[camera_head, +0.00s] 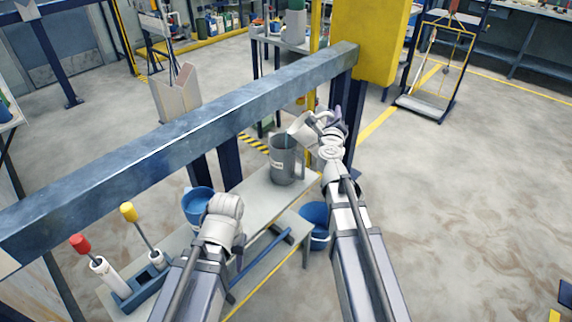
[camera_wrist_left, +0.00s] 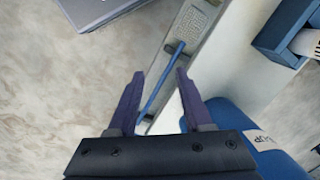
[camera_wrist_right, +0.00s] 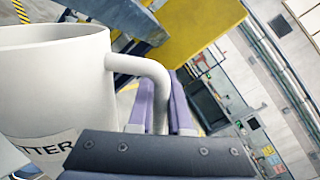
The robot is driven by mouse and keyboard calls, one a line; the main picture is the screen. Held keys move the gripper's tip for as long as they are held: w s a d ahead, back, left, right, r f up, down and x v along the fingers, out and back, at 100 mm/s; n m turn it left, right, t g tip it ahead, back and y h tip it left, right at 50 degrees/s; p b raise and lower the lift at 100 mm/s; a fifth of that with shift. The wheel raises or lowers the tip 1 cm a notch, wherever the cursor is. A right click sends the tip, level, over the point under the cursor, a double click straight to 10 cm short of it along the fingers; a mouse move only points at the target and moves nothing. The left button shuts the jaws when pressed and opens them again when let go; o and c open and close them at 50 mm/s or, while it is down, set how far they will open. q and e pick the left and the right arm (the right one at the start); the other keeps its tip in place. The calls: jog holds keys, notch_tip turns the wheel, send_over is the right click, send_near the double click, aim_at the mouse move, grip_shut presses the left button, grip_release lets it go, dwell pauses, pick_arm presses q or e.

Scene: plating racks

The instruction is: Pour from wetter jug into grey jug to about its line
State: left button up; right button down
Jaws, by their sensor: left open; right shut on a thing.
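The white wetter jug (camera_head: 301,131) is tilted to the left over the grey jug (camera_head: 283,160), with a thin blue streak between its lip and the grey jug's mouth. The grey jug stands upright on the bench with a pale label; its level and line cannot be made out. My right gripper (camera_head: 322,121) is shut on the wetter jug's handle. The right wrist view shows the white wetter jug (camera_wrist_right: 55,85) close up, label partly readable, with the handle between the fingers (camera_wrist_right: 160,105). My left gripper (camera_wrist_left: 155,100) is open and empty above the bench's edge.
A blue container (camera_head: 196,207) stands on the bench (camera_head: 258,196) left of the grey jug. A holder (camera_head: 140,288) with red- and yellow-topped tools is at the near left. A blue bucket (camera_head: 316,218) sits low at the right. A large beam (camera_head: 190,135) crosses behind the bench.

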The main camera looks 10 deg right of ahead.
jog(key=shift+a+r, duration=0.1)
dwell(0.4)
jog(key=shift+a+r+n, duration=0.1)
jog(key=shift+n, duration=0.3)
jog(key=shift+w, duration=0.1)
dwell(0.8)
jog(key=shift+a+r+n+p, duration=0.2)
jog(key=shift+a+n+p, duration=0.1)
jog(key=shift+n+p, duration=0.1)
jog(key=shift+w+r, duration=0.1)
jog(key=shift+r, duration=0.05)
dwell(0.8)
jog(key=shift+w+a+r+n+p, duration=0.1)
jog(key=shift+a+r+n+p, duration=0.05)
jog(key=shift+a+n+p, duration=0.2)
jog(key=shift+d, duration=0.1)
jog(key=shift+r, duration=0.1)
dwell(0.8)
